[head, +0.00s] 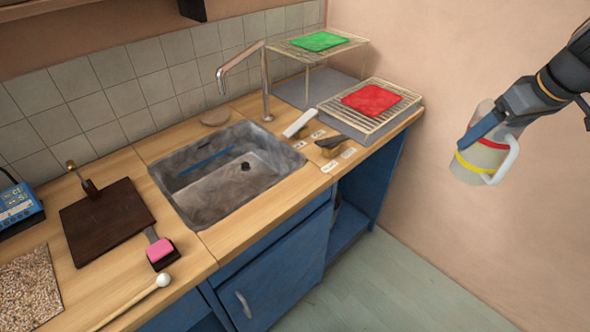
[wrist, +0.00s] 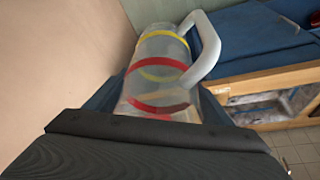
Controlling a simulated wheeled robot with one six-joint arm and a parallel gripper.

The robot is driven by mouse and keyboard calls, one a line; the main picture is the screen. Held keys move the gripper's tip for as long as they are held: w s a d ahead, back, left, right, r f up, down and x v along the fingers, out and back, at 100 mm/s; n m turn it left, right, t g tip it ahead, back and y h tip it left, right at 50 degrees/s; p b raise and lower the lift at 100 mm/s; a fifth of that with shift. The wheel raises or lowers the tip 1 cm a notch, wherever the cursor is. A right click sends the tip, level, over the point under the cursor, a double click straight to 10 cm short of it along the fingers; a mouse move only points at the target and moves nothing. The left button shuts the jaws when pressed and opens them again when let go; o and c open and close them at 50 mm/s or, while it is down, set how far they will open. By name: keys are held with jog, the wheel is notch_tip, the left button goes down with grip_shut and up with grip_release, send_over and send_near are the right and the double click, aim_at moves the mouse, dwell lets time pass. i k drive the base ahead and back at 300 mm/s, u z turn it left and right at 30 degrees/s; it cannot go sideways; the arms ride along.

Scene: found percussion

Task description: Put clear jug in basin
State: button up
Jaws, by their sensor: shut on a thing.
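The clear jug (head: 485,158) is a see-through cylinder with a red band, a yellow band and a white handle. It hangs in the air at the right of the head view, tilted slightly, in front of the pink wall. My gripper (head: 482,130) is shut on its body. The jug (wrist: 158,70) also shows in the wrist view, with its handle to the right. The basin (head: 225,175) is a grey stone-like sink set in the wooden counter, left of and well apart from the jug. A blue strip lies along its inner far side and a dark drain is visible.
A tap (head: 265,85) arches behind the basin. A wire rack (head: 370,112) with a red cloth (head: 371,100) stands at the counter's right end, below a raised rack with a green cloth (head: 319,41). A dark board (head: 107,220) lies left of the basin. Open floor (head: 400,290) lies in front.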

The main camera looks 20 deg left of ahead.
aim_at(245, 195)
jog(key=i, duration=0.65)
jog(key=u, duration=1.95)
jog(key=i, duration=0.2)
jog(key=u, duration=0.2)
